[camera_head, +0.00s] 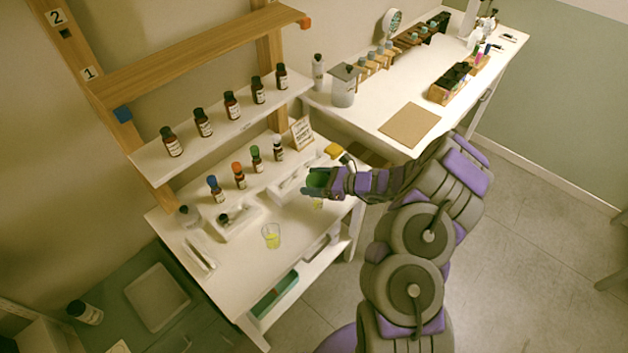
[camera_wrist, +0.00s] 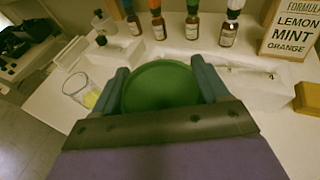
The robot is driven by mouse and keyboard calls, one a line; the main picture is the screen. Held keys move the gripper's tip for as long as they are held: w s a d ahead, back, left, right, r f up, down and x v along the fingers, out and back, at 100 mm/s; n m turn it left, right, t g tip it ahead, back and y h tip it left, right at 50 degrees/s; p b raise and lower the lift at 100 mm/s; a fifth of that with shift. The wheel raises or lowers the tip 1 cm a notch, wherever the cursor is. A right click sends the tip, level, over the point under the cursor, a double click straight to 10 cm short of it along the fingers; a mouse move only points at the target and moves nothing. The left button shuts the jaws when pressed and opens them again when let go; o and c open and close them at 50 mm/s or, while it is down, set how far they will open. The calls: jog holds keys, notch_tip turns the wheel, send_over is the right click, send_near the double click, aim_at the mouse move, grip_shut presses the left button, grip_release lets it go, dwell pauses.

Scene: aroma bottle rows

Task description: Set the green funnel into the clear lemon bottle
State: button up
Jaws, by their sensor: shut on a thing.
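My gripper (camera_head: 308,188) is shut on the green funnel (camera_wrist: 160,88) and holds it over the right part of the white bench. The funnel's round, wide top faces the wrist camera, between the two blue-grey fingers; in the head view the green funnel (camera_head: 317,179) is partly covered by the gripper. A small clear vessel with yellow content (camera_head: 317,204) shows just below the gripper and may be the clear lemon bottle, mostly hidden. I cannot tell whether the funnel touches it. In the wrist view the funnel hides whatever lies beneath it.
A clear beaker with yellow liquid (camera_head: 271,240) stands left of the gripper. Coloured-cap bottles (camera_head: 240,178) stand behind, near white trays (camera_head: 238,229) and a formula sign (camera_head: 302,132). Brown bottles (camera_head: 231,106) line the shelf above. The front bench is mostly clear.

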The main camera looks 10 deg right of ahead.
jog(key=shift+f+b, duration=0.35)
jog(key=shift+f, duration=0.35)
jog(key=o, duration=1)
jog(key=shift+o, duration=0.2)
jog(key=p+v, duration=0.3)
jog(key=v, duration=1.4)
jog(key=shift+d, duration=0.25)
